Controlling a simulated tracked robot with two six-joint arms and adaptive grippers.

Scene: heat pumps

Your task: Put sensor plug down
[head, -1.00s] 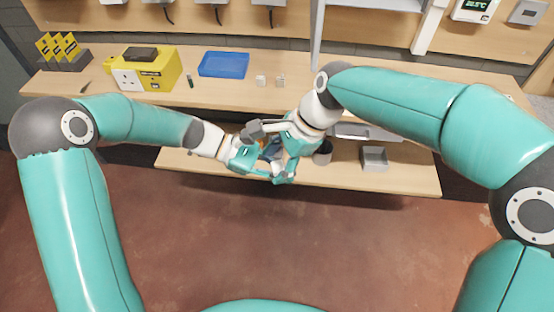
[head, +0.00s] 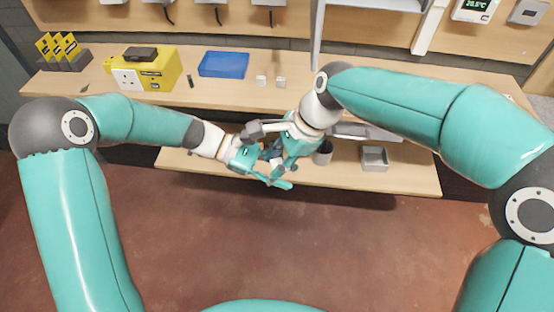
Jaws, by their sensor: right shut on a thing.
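My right gripper (head: 277,167) points down over the lower shelf, near the middle of the view. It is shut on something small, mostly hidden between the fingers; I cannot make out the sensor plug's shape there. My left gripper (head: 258,166) comes in from the left, close beside the right one. Their fingers overlap in the picture, so I cannot tell whether they touch or whether the left is open.
On the bench (head: 330,84) are a blue tray (head: 223,65), two small white blocks (head: 261,81), a yellow socket box (head: 163,72) and yellow cards (head: 58,46).

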